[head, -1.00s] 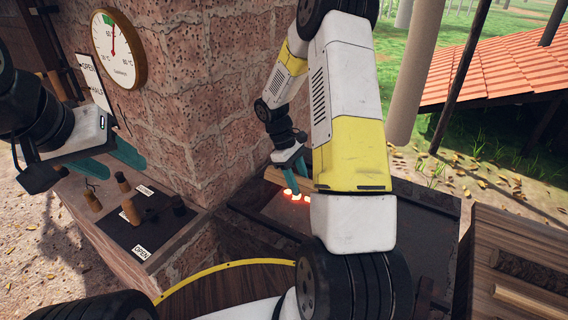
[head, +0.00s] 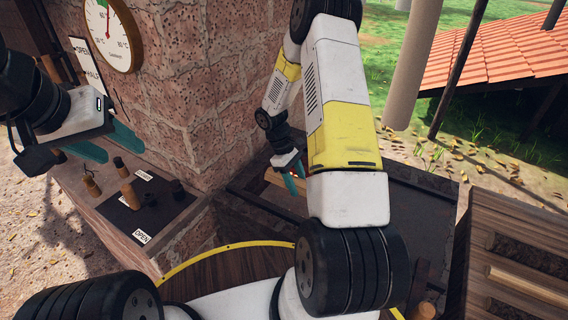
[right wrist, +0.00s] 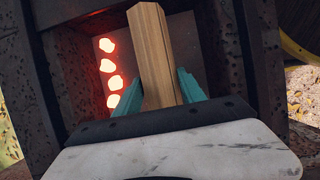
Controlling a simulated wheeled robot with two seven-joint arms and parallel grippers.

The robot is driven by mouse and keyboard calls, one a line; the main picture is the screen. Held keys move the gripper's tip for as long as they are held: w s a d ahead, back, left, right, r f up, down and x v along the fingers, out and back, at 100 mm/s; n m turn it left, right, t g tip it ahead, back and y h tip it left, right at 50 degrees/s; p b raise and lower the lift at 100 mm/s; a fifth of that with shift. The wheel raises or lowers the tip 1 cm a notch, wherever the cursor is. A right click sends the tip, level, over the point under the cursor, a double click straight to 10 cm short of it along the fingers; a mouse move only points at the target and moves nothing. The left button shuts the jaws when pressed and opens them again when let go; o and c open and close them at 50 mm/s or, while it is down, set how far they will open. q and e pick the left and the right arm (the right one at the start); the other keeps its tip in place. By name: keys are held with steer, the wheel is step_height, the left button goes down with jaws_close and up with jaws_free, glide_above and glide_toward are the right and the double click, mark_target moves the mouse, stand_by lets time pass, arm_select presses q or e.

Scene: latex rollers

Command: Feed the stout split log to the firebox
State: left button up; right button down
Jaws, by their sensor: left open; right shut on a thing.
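The split log (right wrist: 155,60), a pale brown squared billet, stands between the teal fingers of my right gripper (right wrist: 160,95) in the right wrist view. That gripper is shut on it. The log's far end points into the firebox (right wrist: 62,75), a dark-framed opening with glowing embers (right wrist: 110,75) to the left of the log. In the head view my right gripper (head: 292,172) is at the firebox by the brick wall, and part of the log (head: 275,181) shows beside it. My left gripper (head: 108,146) is open and empty, above the ledge at the left.
A brick chimney (head: 200,80) with a round gauge (head: 110,32) rises beside the firebox. A black panel with small pegs (head: 125,200) lies below my left gripper. A wooden crate (head: 510,230) with wood in it stands at the right.

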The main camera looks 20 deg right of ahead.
steer(key=c, duration=0.6)
jaws_free()
steer(key=v, duration=0.8)
steer(key=s+a+r+m+t+y, duration=0.15)
steer(key=s+r, duration=0.25)
steer(key=r, duration=0.6)
steer(key=s+a+r+m+t+y, duration=0.1)
steer(key=s+a+r+m+t, duration=0.15)
steer(key=r, duration=0.75)
steer(key=s+a+r+m+t+y, duration=0.2)
steer(key=s+r, duration=0.7)
steer(key=s, duration=0.5)
steer(key=a+m+t, duration=0.1)
steer(key=a+t, duration=0.1)
steer(key=t, duration=0.1)
steer(key=shift+a+m+y, duration=0.25)
steer(key=shift+m+y, duration=0.1)
steer(key=shift+m, duration=0.05)
steer(key=shift+s, duration=0.1)
